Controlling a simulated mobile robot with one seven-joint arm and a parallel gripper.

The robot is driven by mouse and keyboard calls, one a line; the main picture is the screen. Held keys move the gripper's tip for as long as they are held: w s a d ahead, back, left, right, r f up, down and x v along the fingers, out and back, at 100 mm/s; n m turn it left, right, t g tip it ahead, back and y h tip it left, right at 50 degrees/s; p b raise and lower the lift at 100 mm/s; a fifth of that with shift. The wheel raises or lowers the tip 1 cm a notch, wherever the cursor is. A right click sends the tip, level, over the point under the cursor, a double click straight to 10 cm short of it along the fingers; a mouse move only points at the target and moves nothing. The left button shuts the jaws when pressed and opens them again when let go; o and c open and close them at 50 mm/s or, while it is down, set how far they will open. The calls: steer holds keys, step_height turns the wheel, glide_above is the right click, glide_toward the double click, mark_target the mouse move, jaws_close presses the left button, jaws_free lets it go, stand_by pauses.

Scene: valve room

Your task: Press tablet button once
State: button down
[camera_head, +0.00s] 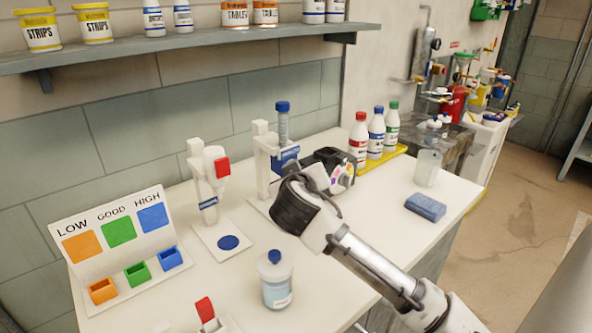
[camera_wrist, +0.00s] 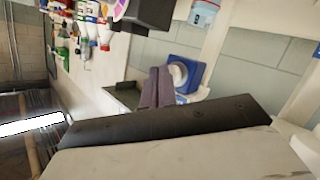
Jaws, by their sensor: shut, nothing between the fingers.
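A white dispenser stand (camera_head: 262,150) stands on the counter with a blue-capped clear tube (camera_head: 282,122) and a blue block (camera_head: 285,158). In the wrist view a blue block (camera_wrist: 196,66) with a round white part (camera_wrist: 177,75) lies just past my fingertips. My gripper (camera_wrist: 156,88) is shut and empty, its two dark fingers side by side. The fingertips overlap the edge of the white part; I cannot tell whether they touch it. In the head view my wrist hides most of the fingers. A second white stand (camera_head: 199,175) with a red part (camera_head: 222,167) is to the left.
A black device with a colour wheel (camera_head: 348,170) stands close behind my wrist. A blue-capped bottle (camera_head: 277,284) stands at the front. A LOW/GOOD/HIGH board (camera_head: 98,222) is at the left. Capped bottles (camera_head: 376,133) and a blue sponge (camera_head: 426,206) are at the right.

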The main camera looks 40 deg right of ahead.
steer(key=shift+w, duration=0.25)
stand_by(0.6)
steer(key=shift+s+b, duration=0.3)
steer(key=shift+s, duration=0.65)
steer(key=shift+s+d+b, duration=0.2)
steer(key=shift+s+b, duration=0.3)
steer(key=shift+s, duration=2)
